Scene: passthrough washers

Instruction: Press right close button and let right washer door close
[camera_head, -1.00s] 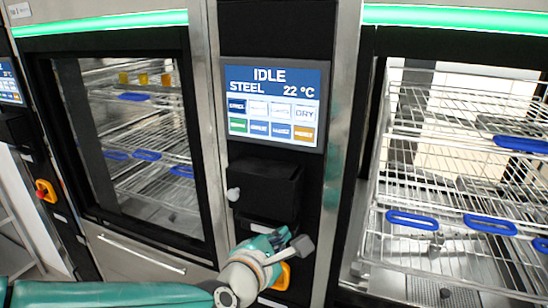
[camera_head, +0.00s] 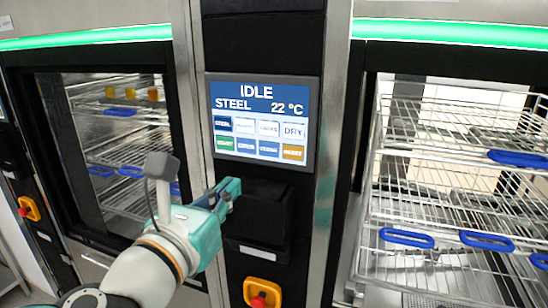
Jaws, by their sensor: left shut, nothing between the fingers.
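The control panel screen (camera_head: 263,122) stands on the black column between two washers. It reads IDLE, STEEL, 22 °C above two rows of touch buttons. I cannot tell which button is the right close button. My left gripper (camera_head: 229,190) is shut and empty, with its tip just below the screen's lower left corner, in front of the black box. I cannot tell whether it touches anything. The right washer (camera_head: 450,200) shows wire racks with blue handles. Its opening looks uncovered, with no door seen across it. My right gripper is not in view.
A black box (camera_head: 270,215) juts out below the screen. A red emergency stop on a yellow base (camera_head: 262,293) is under it. The left washer (camera_head: 110,140) has dark framed glass across its front. Wire racks (camera_head: 425,265) fill the right opening.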

